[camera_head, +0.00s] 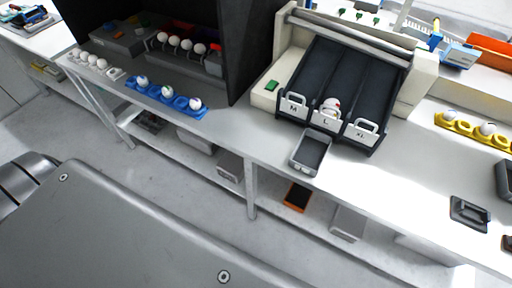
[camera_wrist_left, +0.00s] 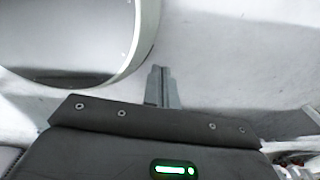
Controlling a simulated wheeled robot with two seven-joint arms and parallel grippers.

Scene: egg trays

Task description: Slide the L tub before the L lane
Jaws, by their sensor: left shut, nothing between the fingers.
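The sorter has three dark sloping lanes with signs M, L and XL. Two or so eggs (camera_head: 331,106) rest at the low end of the L lane (camera_head: 325,75), behind its sign (camera_head: 325,119). A dark grey open tub (camera_head: 293,163) lies on the table just below the L sign, close to the front edge; it looks empty and I see no letter on it. My left gripper (camera_wrist_left: 163,72) shows only in the left wrist view, shut and empty, away from the tub. My right gripper is in neither view.
A blue egg tray (camera_head: 172,100) and a white one stand at the left by a dark cabinet (camera_head: 240,50). A yellow tray (camera_head: 462,125) and dark tubs (camera_head: 469,214) are at the right. Table between tub and right-hand tubs is clear. A round white object (camera_wrist_left: 148,40) is near my left gripper.

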